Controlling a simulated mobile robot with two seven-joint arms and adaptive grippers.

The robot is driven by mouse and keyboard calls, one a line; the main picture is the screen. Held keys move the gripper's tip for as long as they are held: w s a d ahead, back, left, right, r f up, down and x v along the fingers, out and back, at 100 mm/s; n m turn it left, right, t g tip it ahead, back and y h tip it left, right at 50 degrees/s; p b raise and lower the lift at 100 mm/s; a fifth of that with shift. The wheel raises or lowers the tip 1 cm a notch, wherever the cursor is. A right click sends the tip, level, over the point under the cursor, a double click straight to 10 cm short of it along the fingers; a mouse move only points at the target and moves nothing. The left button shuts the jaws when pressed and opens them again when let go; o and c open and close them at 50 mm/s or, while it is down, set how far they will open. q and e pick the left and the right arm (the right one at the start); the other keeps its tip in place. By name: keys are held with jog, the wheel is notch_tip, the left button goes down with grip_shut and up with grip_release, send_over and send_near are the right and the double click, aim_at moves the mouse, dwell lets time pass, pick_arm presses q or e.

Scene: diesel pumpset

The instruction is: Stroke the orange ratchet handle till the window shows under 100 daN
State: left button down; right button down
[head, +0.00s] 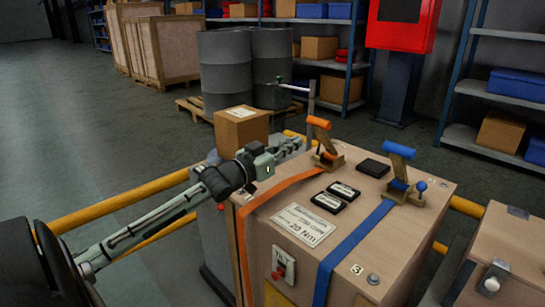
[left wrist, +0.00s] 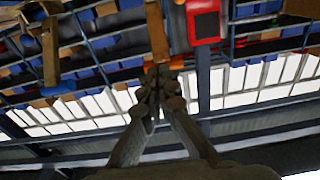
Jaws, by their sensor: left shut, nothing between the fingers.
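The orange ratchet handle (head: 319,122) stands up from its brass-coloured ratchet (head: 327,155) on top of the wooden crate (head: 408,232). An orange strap (head: 285,187) runs from this ratchet over the crate's left edge. My left gripper (head: 292,147) is shut and empty, just left of the orange ratchet, with its tips pointing toward it. I cannot tell whether they touch. The closed fingers (left wrist: 158,85) also show in the left wrist view. No daN reading is legible; small black boxes (head: 343,191) with pale labels lie on the crate. My right gripper is out of view.
A blue ratchet handle (head: 398,149) and blue strap (head: 352,250) are on the crate's right part. A cardboard box (head: 241,128) stands behind my left gripper. Yellow rails (head: 118,201) flank the crate. Open floor (head: 110,130) lies to the left.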

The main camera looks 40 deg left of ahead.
pick_arm(q)
jog(key=s+f, duration=0.2)
jog(key=s, duration=0.4)
jog(key=shift+s+a+f, duration=0.15)
jog(key=shift+s+a, duration=0.1)
jog(key=shift+s, duration=0.15)
dwell(1.2)
